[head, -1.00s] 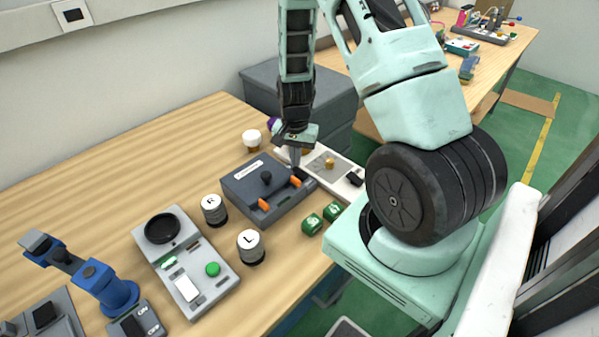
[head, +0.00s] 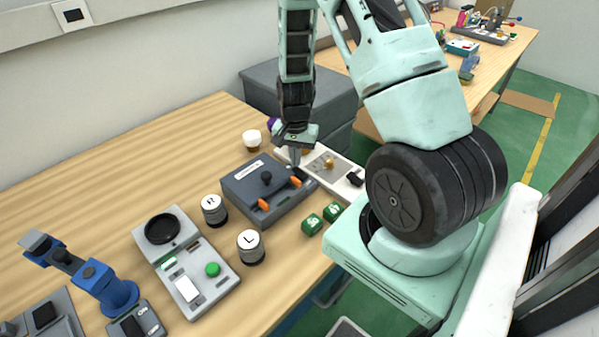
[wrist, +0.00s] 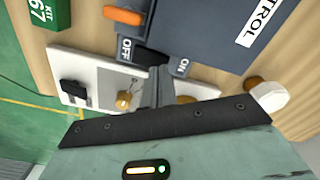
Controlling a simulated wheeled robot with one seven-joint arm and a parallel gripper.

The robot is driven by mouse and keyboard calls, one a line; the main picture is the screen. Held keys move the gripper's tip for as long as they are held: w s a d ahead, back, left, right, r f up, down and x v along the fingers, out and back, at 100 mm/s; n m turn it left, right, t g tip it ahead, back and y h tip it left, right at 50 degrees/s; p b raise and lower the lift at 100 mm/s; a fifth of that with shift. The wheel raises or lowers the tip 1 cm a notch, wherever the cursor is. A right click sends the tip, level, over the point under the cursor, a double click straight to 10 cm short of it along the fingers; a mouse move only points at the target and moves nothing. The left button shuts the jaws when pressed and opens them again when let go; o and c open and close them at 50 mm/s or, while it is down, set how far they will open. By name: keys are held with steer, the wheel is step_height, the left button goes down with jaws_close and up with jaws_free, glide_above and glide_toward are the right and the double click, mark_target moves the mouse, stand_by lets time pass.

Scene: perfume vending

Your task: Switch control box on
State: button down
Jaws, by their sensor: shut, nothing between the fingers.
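The dark grey control box (head: 242,192) stands on the wooden table, with a black knob and two orange levers on top. In the wrist view the control box (wrist: 205,32) fills the upper part, with a white label partly cut off. On its near edge is a black rocker switch (wrist: 148,57) between the OFF and ON marks. My gripper (head: 296,160) is shut and empty, pointing down at the box's far right edge. In the wrist view my gripper's fingertips (wrist: 158,72) are right by the switch, towards ON. Contact and the switch's exact tilt cannot be told.
A white panel (head: 345,184) with a wooden knob lies right beside the box. Green blocks (head: 312,225) and the R (head: 213,210) and L (head: 251,247) cylinders stand close by. A small white-capped thing (head: 252,140) is behind.

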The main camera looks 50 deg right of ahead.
mark_target(296, 169)
steer(key=shift+f+b, duration=0.8)
steer(key=shift+f, duration=0.25)
stand_by(0.9)
steer(key=shift+r, duration=0.15)
steer(key=shift+r+p, duration=2.9)
steer(key=shift+r, duration=0.55)
